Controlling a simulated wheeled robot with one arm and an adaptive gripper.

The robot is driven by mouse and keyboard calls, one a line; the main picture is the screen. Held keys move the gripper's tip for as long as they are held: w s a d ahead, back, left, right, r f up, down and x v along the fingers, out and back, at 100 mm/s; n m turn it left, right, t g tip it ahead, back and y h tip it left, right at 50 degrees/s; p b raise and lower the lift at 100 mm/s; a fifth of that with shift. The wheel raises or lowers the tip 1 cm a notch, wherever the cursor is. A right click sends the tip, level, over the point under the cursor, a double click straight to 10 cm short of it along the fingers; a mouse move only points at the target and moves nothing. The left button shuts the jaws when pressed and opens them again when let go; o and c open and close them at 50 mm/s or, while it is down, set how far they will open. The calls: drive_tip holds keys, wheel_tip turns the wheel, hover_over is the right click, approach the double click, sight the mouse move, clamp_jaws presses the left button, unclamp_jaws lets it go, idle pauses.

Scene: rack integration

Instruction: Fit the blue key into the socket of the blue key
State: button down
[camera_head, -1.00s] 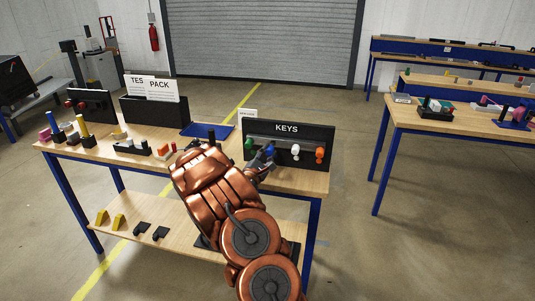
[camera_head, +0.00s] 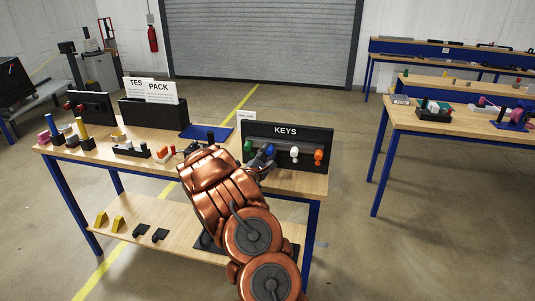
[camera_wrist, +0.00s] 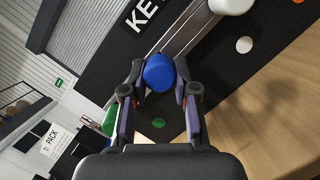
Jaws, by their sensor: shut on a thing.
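The blue key (camera_head: 269,150) is at the black KEYS panel (camera_head: 328,140), between the green and white keys. In the wrist view its round blue end (camera_wrist: 159,73) sits between my two fingertips. My gripper (camera_wrist: 159,80) is shut on it, in front of the panel. In the head view my gripper (camera_head: 262,160) is small and partly hidden by my arm. The socket of the blue key is hidden behind the key and fingers, so I cannot tell how deep the key sits.
A green key (camera_head: 248,145) is left of the blue one; a white key (camera_head: 294,152) and an orange key (camera_head: 318,155) are to its right. Colored discs, such as a white one (camera_wrist: 244,45), mark the panel. Small blocks and holders stand on the table's left half.

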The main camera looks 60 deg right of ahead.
drive_tip(key=shift+w+d, duration=0.2)
drive_tip(key=shift+d, duration=0.45)
drive_tip(key=c, duration=0.8)
unclamp_jaws()
drive_tip(key=shift+a, duration=0.15)
drive_tip(key=v, duration=1.1)
drive_tip(key=shift+a, duration=0.4)
drive_tip(key=shift+w, duration=0.1)
